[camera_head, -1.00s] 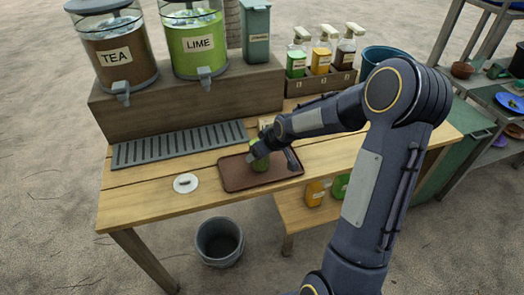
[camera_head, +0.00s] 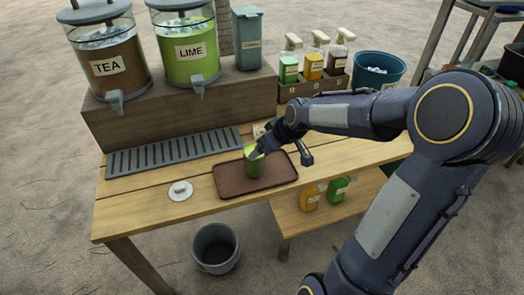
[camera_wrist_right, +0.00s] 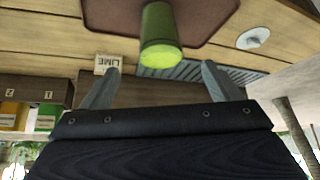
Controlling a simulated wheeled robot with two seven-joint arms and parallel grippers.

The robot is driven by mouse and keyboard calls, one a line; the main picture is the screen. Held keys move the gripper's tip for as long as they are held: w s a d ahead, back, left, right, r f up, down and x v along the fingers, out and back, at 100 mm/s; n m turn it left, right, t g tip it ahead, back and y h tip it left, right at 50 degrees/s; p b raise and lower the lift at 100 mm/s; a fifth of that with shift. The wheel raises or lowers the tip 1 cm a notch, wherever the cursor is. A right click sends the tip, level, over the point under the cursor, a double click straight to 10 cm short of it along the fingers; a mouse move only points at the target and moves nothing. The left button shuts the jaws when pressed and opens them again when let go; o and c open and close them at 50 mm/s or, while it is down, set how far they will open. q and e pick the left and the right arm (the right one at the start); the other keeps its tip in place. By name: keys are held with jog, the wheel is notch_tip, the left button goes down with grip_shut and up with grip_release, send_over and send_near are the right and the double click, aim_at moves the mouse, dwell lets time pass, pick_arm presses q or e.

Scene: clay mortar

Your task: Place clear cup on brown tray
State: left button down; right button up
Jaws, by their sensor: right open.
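The clear cup (camera_head: 254,165), filled with green liquid, stands upright on the brown tray (camera_head: 230,186), near its middle. My right gripper (camera_head: 282,152) is open and close to the cup on its right and far side. In the right wrist view, the cup (camera_wrist_right: 160,32) lies beyond the open fingertips of my right gripper (camera_wrist_right: 162,68), with nothing between the fingers. The brown tray (camera_wrist_right: 110,18) shows beneath the cup there. My left gripper is not in view.
A tea dispenser (camera_head: 108,68) and a lime dispenser (camera_head: 190,50) stand on a raised wooden shelf. A grey grate (camera_head: 175,152) and a white disc (camera_head: 180,191) lie left of the tray. Bottles (camera_head: 313,66) and a blue bucket (camera_head: 378,70) stand at the back right.

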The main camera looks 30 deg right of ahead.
jog(key=s+a+r+m+y+p, duration=0.1)
jog(key=s+a+r, duration=0.1)
jog(key=s+a, duration=0.2)
jog(key=s+a+r+m+y+p, duration=0.1)
jog(key=s+a+r, duration=0.2)
jog(key=s, duration=0.8)
jog(key=s+a+r+m+g+p, duration=0.1)
jog(key=s+a+r, duration=0.1)
jog(key=s+a, duration=0.3)
jog(key=shift+s+a+r+y, duration=0.2)
jog(key=shift+s+a+y, duration=0.2)
jog(key=shift+s, duration=1.2)
